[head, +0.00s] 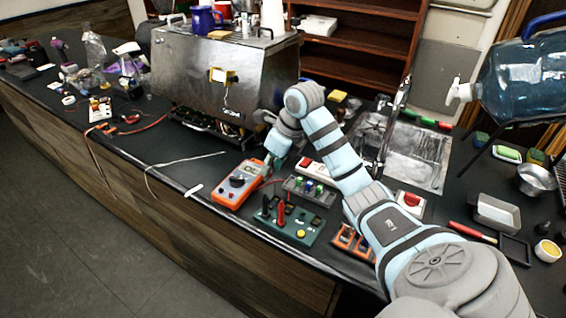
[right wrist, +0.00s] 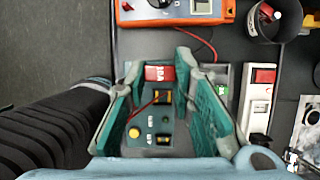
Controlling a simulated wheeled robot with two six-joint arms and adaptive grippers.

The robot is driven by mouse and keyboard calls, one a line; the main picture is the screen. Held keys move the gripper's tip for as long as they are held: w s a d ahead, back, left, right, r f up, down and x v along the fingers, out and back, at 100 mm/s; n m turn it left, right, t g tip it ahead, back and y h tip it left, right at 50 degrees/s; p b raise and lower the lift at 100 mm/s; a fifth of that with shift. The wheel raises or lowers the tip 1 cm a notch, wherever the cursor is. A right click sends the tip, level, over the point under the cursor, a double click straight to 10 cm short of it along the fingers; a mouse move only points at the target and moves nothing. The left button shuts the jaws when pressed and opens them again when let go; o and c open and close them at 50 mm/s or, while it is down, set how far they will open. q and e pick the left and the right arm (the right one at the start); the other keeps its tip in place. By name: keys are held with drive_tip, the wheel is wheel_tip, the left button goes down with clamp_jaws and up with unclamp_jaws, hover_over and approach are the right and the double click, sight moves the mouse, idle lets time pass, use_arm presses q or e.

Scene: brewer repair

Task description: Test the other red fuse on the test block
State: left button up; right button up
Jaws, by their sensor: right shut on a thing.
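The green test block (head: 290,222) stands near the counter's front edge, with red upright parts and a yellow button. In the right wrist view the test block (right wrist: 140,152) lies below my right gripper (right wrist: 160,72). That gripper is shut on a red fuse (right wrist: 160,74) between its fingertips, over the block's slotted end. I cannot tell whether the fuse touches the block. In the head view my right gripper (head: 272,160) shows small beside the orange multimeter (head: 236,186), and its fuse cannot be made out. My left gripper is not in view.
A grey rack (head: 309,190) with blue and green pieces stands behind the block. A white strip with a red rocker switch (right wrist: 265,76) lies beside it. An orange rack (head: 350,242) stands to the right. The steel brewer (head: 225,70) and sink (head: 415,155) are behind.

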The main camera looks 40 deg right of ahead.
drive_tip(key=f, duration=0.2)
drive_tip(key=s+f+b, duration=0.1)
drive_tip(key=f, duration=0.1)
drive_tip(key=shift+s+d+f, duration=0.15)
drive_tip(key=shift+d, duration=0.05)
drive_tip(key=b+x, duration=0.3)
drive_tip(key=x, duration=0.1)
drive_tip(key=shift+s+d+f, duration=0.1)
drive_tip(key=shift+s+d, duration=0.15)
drive_tip(key=shift+s, duration=0.1)
drive_tip(key=shift+f+b, duration=0.4)
drive_tip(key=shift+b, duration=0.05)
drive_tip(key=shift+s+r, duration=0.2)
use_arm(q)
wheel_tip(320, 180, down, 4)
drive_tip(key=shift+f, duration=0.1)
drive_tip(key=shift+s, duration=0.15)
use_arm(e)
drive_tip(key=shift+f, duration=0.25)
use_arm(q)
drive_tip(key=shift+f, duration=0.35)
use_arm(e)
drive_tip(key=shift+f, duration=0.55)
